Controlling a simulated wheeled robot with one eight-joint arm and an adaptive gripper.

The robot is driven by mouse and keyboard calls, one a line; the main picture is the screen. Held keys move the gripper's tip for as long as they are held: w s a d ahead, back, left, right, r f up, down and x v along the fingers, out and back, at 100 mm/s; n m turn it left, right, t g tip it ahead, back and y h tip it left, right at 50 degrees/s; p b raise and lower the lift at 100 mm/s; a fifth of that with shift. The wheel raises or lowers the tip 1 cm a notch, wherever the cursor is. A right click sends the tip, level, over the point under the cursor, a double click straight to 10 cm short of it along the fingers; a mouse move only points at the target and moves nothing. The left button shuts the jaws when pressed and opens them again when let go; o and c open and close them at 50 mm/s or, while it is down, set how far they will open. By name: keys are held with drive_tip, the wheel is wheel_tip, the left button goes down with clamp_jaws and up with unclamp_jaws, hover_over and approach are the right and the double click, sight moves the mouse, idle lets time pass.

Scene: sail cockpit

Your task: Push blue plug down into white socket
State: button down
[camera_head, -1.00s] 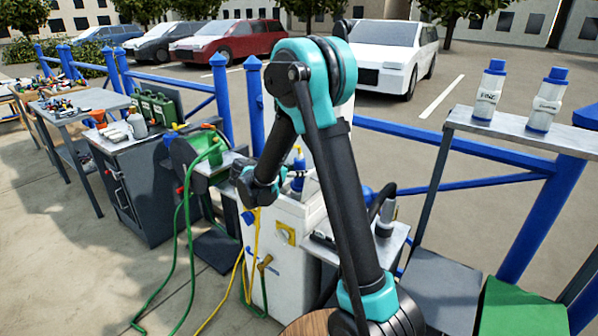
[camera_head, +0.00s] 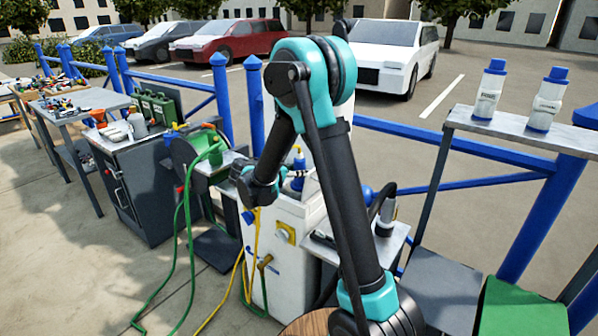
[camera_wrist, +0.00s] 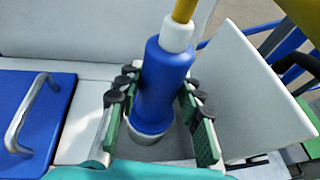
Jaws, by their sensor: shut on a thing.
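The blue plug (camera_wrist: 163,82) stands almost upright in the wrist view, with a white collar and a yellow cable at its top. My gripper (camera_wrist: 158,92) has its green fingers with black pads on both sides of the plug, shut on it. A pale ring (camera_wrist: 146,137) shows at the plug's lower end, probably the white socket's rim; how deep the plug sits is hidden. In the head view the plug (camera_head: 298,162) is above the white cabinet (camera_head: 283,222), with my gripper (camera_head: 290,175) at it, partly hidden by my arm.
A blue lid with a metal handle (camera_wrist: 32,125) lies left of the plug. A white panel (camera_wrist: 245,95) rises to the right. A green hose reel (camera_head: 195,155) stands left of the cabinet. Yellow cables (camera_head: 250,255) hang down its front. White bottles (camera_head: 488,92) stand on a shelf at right.

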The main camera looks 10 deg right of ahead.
drive_tip(key=shift+f, duration=0.5)
drive_tip(key=c, duration=1.3)
unclamp_jaws()
drive_tip(key=shift+v, duration=5.5)
